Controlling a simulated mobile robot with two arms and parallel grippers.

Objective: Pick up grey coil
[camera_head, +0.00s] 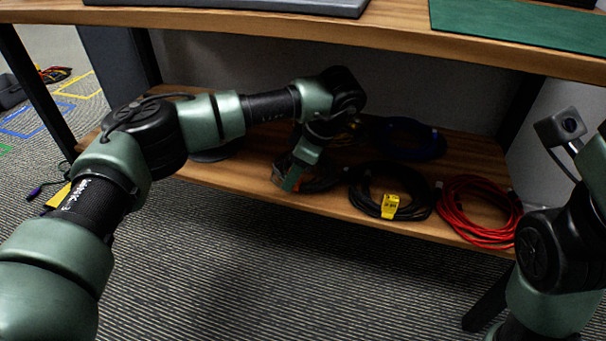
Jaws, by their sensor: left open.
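My left gripper (287,180) is open and reaches down to the lower wooden shelf from above. A dark grey or black coil (322,181) lies at the gripper, just right of its fingers and partly hidden by them. It is probably the grey coil, but its colour is hard to tell in the shade. I cannot tell whether the fingers touch it or are around it. My right arm comes in at the right edge, and its gripper is out of the picture.
A black coil with a yellow tag (390,206) and a red coil (478,212) lie to the right on the lower shelf (330,207). A dark blue coil (408,138) lies behind them. The upper tabletop (400,38) overhangs the shelf. Carpet is clear in front.

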